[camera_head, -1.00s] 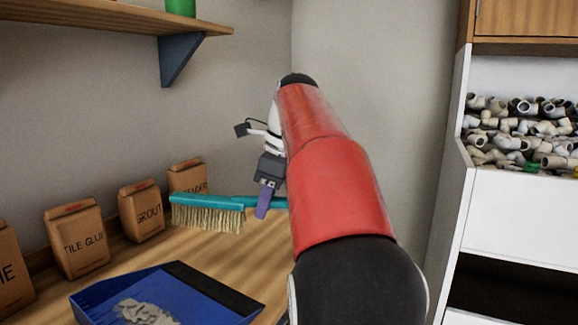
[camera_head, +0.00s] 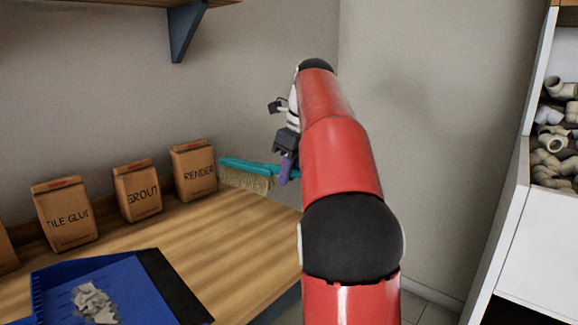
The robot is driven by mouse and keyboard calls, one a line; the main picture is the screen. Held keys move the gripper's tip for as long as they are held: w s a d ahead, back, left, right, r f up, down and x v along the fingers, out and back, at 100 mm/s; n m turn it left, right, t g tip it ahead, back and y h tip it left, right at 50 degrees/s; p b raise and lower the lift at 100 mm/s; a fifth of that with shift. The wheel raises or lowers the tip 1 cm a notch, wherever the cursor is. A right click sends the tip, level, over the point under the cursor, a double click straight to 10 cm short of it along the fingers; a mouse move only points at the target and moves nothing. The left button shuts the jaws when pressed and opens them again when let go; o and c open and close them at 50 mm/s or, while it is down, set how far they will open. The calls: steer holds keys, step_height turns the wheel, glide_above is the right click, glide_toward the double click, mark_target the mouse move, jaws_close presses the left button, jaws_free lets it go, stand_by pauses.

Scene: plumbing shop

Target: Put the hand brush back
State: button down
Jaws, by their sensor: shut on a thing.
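The hand brush (camera_head: 248,177) has a teal back and pale bristles that point down. My gripper (camera_head: 287,168) is shut on its handle, with one purple finger showing in front. The brush is held level, above or just past the far right end of the wooden bench (camera_head: 215,235); its exact height is hard to tell. My red and black arm hides the handle's right end and part of the gripper.
Paper bags stand along the wall: tile glue (camera_head: 66,214), grout (camera_head: 137,190) and render (camera_head: 194,170), the last close to the brush. A blue dustpan (camera_head: 120,290) with grey debris lies at the bench front. A shelf bracket (camera_head: 186,30) is above. A white bin of pipe fittings (camera_head: 555,140) stands right.

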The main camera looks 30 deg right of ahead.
steer(key=shift+f, duration=1.1)
steer(key=shift+f+b, duration=1.5)
steer(key=shift+f, duration=0.7)
steer(key=c, duration=1.2)
jaws_free()
steer(key=p+v, duration=0.2)
steer(key=v, duration=0.5)
steer(key=shift+r, duration=0.4)
steer(key=shift+s, duration=0.15)
